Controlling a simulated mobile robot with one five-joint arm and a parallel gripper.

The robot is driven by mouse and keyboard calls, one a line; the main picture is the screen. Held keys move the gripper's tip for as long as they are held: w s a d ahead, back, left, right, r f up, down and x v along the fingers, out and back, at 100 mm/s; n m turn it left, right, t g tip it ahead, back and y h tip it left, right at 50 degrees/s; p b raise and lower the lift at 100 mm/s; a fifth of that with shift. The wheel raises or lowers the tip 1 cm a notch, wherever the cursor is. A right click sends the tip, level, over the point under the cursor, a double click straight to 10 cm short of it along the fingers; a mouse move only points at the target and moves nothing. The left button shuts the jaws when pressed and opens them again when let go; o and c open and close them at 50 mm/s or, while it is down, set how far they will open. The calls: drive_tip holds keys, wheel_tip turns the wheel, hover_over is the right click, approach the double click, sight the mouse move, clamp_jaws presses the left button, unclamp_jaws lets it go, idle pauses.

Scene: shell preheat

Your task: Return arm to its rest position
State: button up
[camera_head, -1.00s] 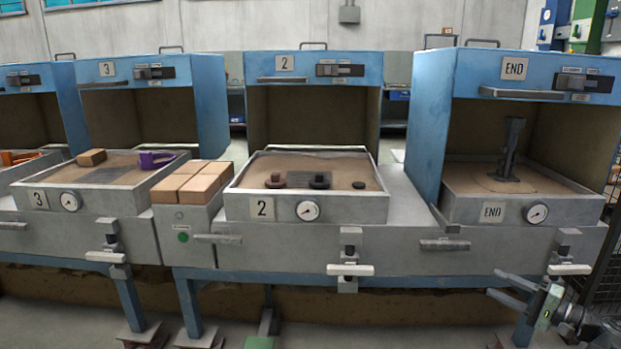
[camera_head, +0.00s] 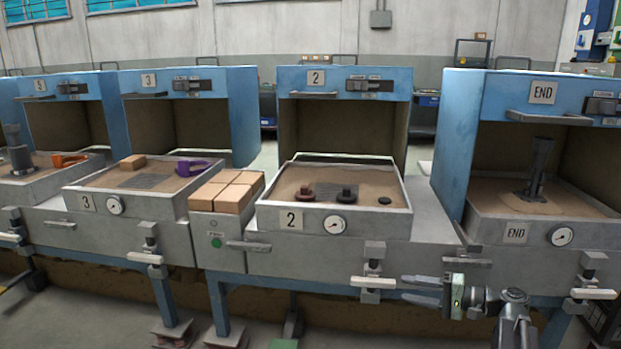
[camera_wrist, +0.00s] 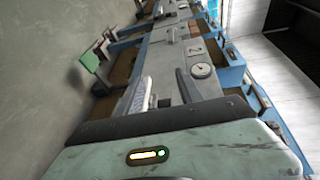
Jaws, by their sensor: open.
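My gripper (camera_head: 404,289) is low at the right of the head view, in front of the bench face between station 2 and station END. Its two fingers are apart and point left, with nothing seen between them. In the wrist view the spread fingers (camera_wrist: 165,90) point along the row of stations, and a tray with a gauge (camera_wrist: 203,71) shows beyond them. My wrist and arm lie to the right of the fingers in the head view.
Tray 2 (camera_head: 334,223) holds several small dark parts, and tray END (camera_head: 560,234) holds an upright dark piece (camera_head: 538,165). Tan bricks (camera_head: 227,190) sit between trays 2 and 3. Clamp handles (camera_head: 372,282) jut from the bench front close to my gripper.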

drive_tip(key=s+a+f+n+g+h+p, duration=0.25)
drive_tip(key=a+g, duration=0.25)
drive_tip(key=a, duration=1)
drive_tip(key=s+a+f+n+g+h+p, duration=0.3)
drive_tip(key=s+a+f+h+p, duration=0.1)
drive_tip(key=s+f+h, duration=0.35)
drive_tip(key=d+f+h, duration=0.1)
drive_tip(key=d+h, duration=0.4)
drive_tip(key=d, duration=0.4)
wheel_tip(320, 180, up, 36)
drive_tip(key=p, duration=3.7)
drive_tip(key=shift+s+a+r+y, duration=0.15)
drive_tip(key=shift+s+a+y, duration=0.05)
drive_tip(key=shift+a+y, duration=0.1)
drive_tip(key=shift+c, duration=0.4)
